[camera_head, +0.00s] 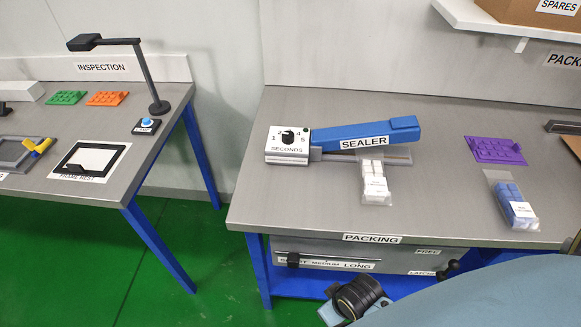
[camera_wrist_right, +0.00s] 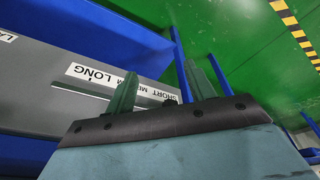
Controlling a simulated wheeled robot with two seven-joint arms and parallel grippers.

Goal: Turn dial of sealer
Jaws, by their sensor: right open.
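The sealer (camera_head: 340,145) lies on the packing table, with a long blue arm (camera_head: 385,131) and a white block at its left end. The black dial (camera_head: 288,136) stands on this block, ringed by numbers over the label SECONDS. Its exact pointer setting is too small to tell. My right gripper shows in the right wrist view (camera_wrist_right: 165,88), its two fingers apart and empty. It is low, near the table's grey front panel marked SHORT, MEDIUM, LONG, away from the dial. The dial is not in the wrist view. My left gripper is in neither view.
A clear pack of white blocks (camera_head: 373,184) lies against the sealer's front. A blue pack (camera_head: 515,205) and a purple tray (camera_head: 495,150) lie to the right. A black slider knob (camera_head: 293,259) sits on the front panel.

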